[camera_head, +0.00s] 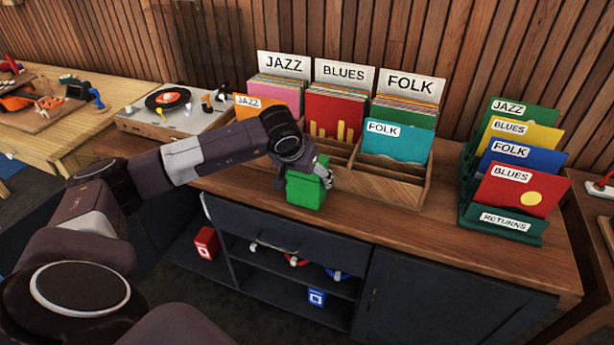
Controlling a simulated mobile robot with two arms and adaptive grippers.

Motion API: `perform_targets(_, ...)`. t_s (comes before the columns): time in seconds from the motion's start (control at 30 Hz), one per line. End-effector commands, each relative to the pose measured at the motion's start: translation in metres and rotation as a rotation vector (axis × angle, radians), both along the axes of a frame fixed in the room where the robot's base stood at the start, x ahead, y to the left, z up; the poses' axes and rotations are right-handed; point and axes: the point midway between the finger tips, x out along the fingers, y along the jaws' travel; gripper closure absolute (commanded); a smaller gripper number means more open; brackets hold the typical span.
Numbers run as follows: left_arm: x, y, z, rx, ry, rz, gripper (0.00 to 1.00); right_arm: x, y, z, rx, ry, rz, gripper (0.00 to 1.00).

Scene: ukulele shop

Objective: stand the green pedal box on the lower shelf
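The green pedal box (306,192) is at the front edge of the wooden counter, in front of the record crate. My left gripper (304,181) reaches it from above and behind, with one finger at its left side and one at its right. The fingers appear closed on the box. I cannot tell whether its underside touches the counter. The open cabinet below has a lower shelf (275,292), with a blue box (316,297) at its right part. A red box (206,243) is at the cabinet's left. My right gripper is not in view.
A wooden record crate (378,187) stands close behind the green box. A turntable (170,108) is at left, and a green returns rack (502,222) at right. Coiled cables (297,261) lie on the upper shelf. A dark closed door (430,300) fills the cabinet's right side.

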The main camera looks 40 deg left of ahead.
Motion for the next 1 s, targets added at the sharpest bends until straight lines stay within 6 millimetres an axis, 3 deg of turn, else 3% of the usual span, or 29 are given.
perform_targets(0.47, -0.001, 0.000, 0.007, 0.000, -0.001, 0.000, 0.14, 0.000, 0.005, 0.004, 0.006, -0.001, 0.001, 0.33)
perform_targets(1.0, -0.051, -0.011, 0.095, 0.001, -0.003, -0.001, 0.14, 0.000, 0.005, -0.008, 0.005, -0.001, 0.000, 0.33)
